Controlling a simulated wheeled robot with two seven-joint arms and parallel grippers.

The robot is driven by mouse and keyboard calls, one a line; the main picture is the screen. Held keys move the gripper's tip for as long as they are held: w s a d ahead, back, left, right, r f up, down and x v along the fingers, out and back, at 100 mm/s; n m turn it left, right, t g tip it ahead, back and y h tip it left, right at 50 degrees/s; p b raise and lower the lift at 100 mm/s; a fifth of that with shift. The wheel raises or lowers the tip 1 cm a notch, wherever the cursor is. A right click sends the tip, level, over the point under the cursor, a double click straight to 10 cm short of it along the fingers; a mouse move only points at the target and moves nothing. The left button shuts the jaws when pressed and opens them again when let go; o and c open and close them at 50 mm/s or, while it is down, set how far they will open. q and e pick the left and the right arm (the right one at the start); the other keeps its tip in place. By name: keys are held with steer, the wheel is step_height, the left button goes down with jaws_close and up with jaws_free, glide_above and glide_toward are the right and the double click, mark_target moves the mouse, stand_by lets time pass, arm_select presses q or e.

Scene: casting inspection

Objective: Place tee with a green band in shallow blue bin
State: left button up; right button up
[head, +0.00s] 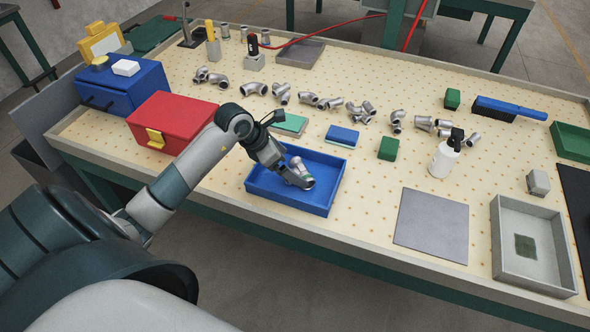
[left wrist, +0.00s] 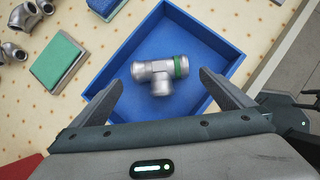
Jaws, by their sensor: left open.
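The shallow blue bin (head: 318,203) stands near the front edge of the table. The silver tee with a green band (head: 298,174) is inside the bin's outline; in the left wrist view the tee (left wrist: 161,72) lies on its side over the blue floor, its green band at the right end. The blue bin (left wrist: 204,38) surrounds it there. My left gripper (head: 288,172) is over the bin. In the left wrist view its two fingers (left wrist: 170,95) are spread apart, with the tee just beyond their tips and no finger closed on it.
A red box (head: 172,120) and a blue box (head: 124,90) stand left of the bin. Several grey pipe fittings (head: 308,98) lie behind it. A green-topped pad (head: 290,124) and a blue pad (head: 342,136) lie close behind. A grey plate (head: 432,224) and grey tray (head: 508,262) lie to the right.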

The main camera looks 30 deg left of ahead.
arm_select(q)
steer(key=b+v, duration=0.1)
steer(key=v, duration=0.6)
arm_select(e)
steer(key=w, duration=0.2)
steer(key=w+a+f, duration=0.1)
steer(key=shift+a+t, duration=0.1)
steer(key=shift+t, duration=0.3)
arm_select(q)
steer(key=shift+r, duration=0.1)
arm_select(e)
steer(key=shift+s, duration=0.45)
steer(key=shift+f, duration=0.1)
